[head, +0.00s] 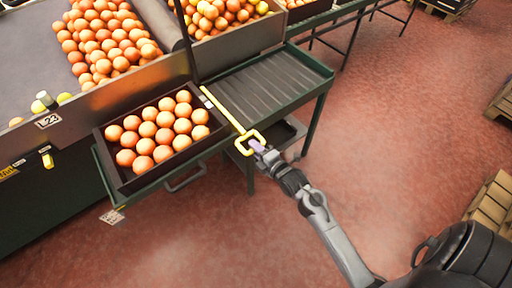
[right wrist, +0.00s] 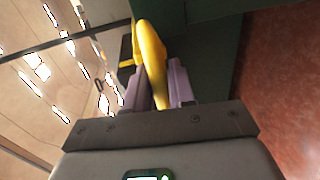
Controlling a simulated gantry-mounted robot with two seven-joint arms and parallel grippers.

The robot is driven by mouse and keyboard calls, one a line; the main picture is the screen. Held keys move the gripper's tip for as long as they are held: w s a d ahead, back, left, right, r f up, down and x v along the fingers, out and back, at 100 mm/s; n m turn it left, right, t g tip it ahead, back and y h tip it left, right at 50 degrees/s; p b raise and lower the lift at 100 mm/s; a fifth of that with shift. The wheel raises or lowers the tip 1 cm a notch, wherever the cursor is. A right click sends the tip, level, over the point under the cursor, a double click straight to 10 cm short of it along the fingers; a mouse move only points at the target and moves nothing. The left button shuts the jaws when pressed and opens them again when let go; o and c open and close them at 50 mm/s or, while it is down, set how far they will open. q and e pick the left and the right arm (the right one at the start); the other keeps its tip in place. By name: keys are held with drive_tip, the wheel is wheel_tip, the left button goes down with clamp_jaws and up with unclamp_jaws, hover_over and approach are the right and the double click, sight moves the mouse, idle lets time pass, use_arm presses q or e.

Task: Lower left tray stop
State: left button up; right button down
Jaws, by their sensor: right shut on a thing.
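The yellow tray stop (head: 225,108) is a thin bar with a loop handle at its near end. It lies between the dark crate of oranges (head: 122,180) and the empty ribbed green stand (head: 285,80). My right gripper (head: 257,147) is at the loop, its arm reaching up from the lower right. In the right wrist view, the purple fingers of the right gripper (right wrist: 162,88) are shut on the yellow handle (right wrist: 150,50). I cannot tell the bar's exact height over the stand. My left gripper is not in view.
Loose oranges (head: 100,35) lie on the sorting table at upper left, with more in a bin (head: 225,15) at the top. A small yellow lever (head: 47,160) is on the green side panel. Wooden pallets (head: 492,205) stand at right. The red floor between is clear.

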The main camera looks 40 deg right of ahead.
wheel_tip(320, 180, down, 4)
drive_tip(key=shift+s+f+b, duration=0.15)
drive_tip(key=shift+f+b, duration=0.1)
drive_tip(key=shift+b, duration=0.1)
drive_tip(key=c, duration=1.1)
unclamp_jaws()
drive_tip(key=shift+r, duration=0.1)
drive_tip(key=shift+r, duration=0.1)
drive_tip(key=p+v, duration=0.4)
drive_tip(key=v, duration=0.6)
drive_tip(key=shift+s, duration=0.3)
drive_tip(key=shift+r, duration=0.15)
